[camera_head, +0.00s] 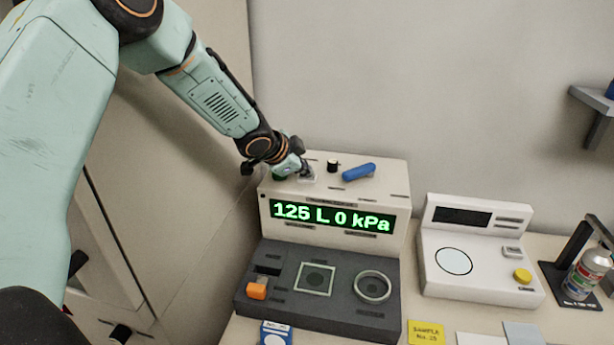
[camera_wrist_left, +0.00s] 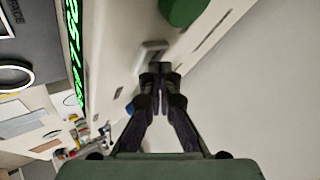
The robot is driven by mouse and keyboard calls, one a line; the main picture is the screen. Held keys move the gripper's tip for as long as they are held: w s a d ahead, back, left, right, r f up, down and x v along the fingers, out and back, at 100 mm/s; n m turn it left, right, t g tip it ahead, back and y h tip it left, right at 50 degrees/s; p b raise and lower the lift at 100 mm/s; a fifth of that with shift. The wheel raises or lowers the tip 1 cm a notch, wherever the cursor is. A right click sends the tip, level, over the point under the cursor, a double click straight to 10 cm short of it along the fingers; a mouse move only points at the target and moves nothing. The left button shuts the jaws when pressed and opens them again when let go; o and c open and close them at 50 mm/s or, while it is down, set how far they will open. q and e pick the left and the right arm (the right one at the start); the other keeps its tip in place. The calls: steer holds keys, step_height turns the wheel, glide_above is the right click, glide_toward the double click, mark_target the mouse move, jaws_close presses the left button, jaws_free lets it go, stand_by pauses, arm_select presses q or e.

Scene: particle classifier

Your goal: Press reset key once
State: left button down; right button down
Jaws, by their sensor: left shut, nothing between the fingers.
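The particle classifier (camera_head: 264,223) stands on the bench with a green display (camera_head: 332,216) reading "125 L 0 kPa". On its top are a green button (camera_head: 279,175), a pale key (camera_head: 307,180), a black knob (camera_head: 333,163) and a blue lever (camera_head: 359,172). No label there is legible, so which is the reset key cannot be read. My left gripper (camera_head: 304,171) is shut and empty, its tips at the pale key. In the left wrist view the fingertips (camera_wrist_left: 161,72) overlap the edge of the pale key (camera_wrist_left: 150,52), beside the green button (camera_wrist_left: 182,10); contact cannot be told. My right gripper is not in view.
A dark front panel carries an orange switch (camera_head: 257,291), a square frame (camera_head: 315,279) and a ring (camera_head: 373,287). A white scale (camera_head: 480,281) and a spray can (camera_head: 588,274) stand to the right. A wall is close behind.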

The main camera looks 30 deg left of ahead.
mark_target(305, 179)
arm_select(q)
steer(key=shift+f+b, duration=0.3)
steer(key=shift+f, duration=0.1)
steer(key=shift+r, duration=0.1)
stand_by(0.5)
steer(key=shift+r+p, duration=1.2)
steer(key=shift+p, duration=0.3)
step_height(305, 179, up, 5)
steer(key=p, duration=0.5)
steer(key=shift+w+r, duration=0.1)
steer(key=shift+r, duration=0.05)
steer(key=shift+f, duration=0.2)
